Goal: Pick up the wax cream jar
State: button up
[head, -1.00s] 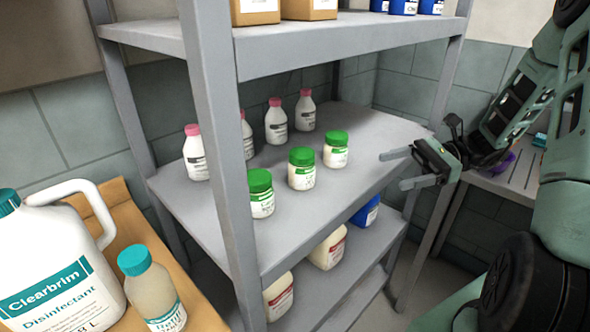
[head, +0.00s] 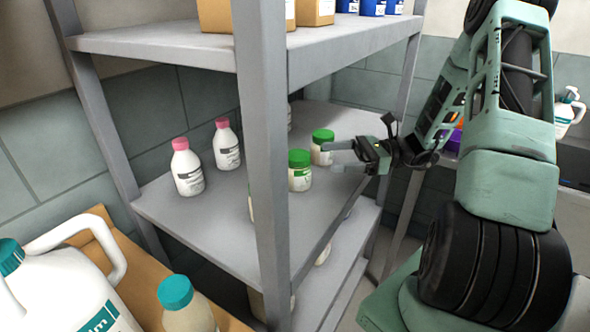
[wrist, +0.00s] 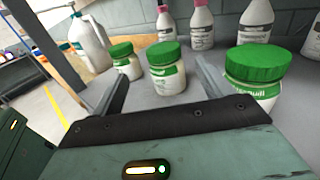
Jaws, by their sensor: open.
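Jars with green lids and cream bodies stand in a row on the grey middle shelf. In the head view I see a far jar (head: 322,148), a middle jar (head: 300,172), and one mostly hidden behind the shelf post. In the wrist view, the middle jar (wrist: 165,72) shows between my fingertips, a smaller-looking jar (wrist: 126,64) stands to its left, and a large near jar (wrist: 254,74) is outside the right finger. Which is the wax cream cannot be read. My gripper (head: 330,157) is open and empty, at the shelf's right side beside the jars.
White bottles with pink caps (head: 187,170) stand toward the back of the same shelf. A grey post (head: 263,150) rises at the front. An upper shelf (head: 170,40) holds boxes and blue containers. A white disinfectant jug (head: 70,285) and teal-capped bottle (head: 187,308) stand lower left.

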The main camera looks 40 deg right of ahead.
aim_at(291, 155)
jog(key=x, duration=0.5)
jog(key=shift+w+a+p, duration=0.1)
jog(key=shift+a+p, duration=0.1)
jog(key=shift+p, duration=0.2)
jog(key=shift+w+p+x, duration=0.15)
jog(key=shift+p+x, duration=0.2)
jog(key=shift+x, duration=1.05)
jog(key=shift+w+p+x, duration=0.15)
jog(key=shift+p+x, duration=0.2)
jog(key=shift+x, duration=1)
jog(key=shift+d, duration=0.15)
jog(key=c, duration=1.2)
